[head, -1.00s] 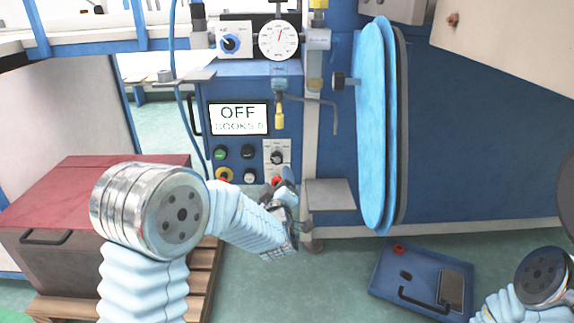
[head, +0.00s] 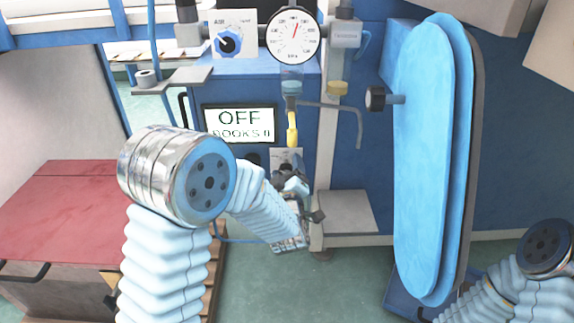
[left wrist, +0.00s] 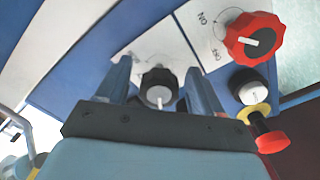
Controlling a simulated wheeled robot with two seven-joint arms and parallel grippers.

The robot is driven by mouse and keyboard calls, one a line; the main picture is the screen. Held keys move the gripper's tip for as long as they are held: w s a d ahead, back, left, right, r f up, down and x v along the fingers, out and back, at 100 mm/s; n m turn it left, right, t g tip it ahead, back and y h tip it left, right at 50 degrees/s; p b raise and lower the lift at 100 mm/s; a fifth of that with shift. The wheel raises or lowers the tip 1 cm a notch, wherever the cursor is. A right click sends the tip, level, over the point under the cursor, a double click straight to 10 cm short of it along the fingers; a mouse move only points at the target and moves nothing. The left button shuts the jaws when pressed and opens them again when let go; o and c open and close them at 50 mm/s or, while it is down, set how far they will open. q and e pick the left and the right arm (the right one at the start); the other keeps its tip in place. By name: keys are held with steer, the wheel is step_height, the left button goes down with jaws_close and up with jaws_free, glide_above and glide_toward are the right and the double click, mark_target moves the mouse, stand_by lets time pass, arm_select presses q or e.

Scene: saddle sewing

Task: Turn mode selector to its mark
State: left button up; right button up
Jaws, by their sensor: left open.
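A black knob with a pale pointer line (left wrist: 158,85), which I take for the mode selector, sits on a white plate of the blue control panel. In the left wrist view it lies between the two fingers of my left gripper (left wrist: 162,88). The fingers are open, one on each side of it; I cannot tell whether they touch it. In the head view my left gripper (head: 294,188) is at the panel below the display and hides most of the knob. The mark is not clear. My right gripper is out of view; only part of that arm shows at lower right.
A red knob (left wrist: 253,38), a black button (left wrist: 248,88) and a red-and-yellow button (left wrist: 270,141) are close by. The display (head: 240,121) reads OFF. A gauge (head: 293,36) and a blue knob (head: 228,42) are above. Blue padded boards (head: 425,150) stand at right.

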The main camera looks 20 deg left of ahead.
arm_select(q)
steer(key=shift+c, duration=0.2)
steer(key=c, duration=1)
steer(key=shift+o, duration=0.2)
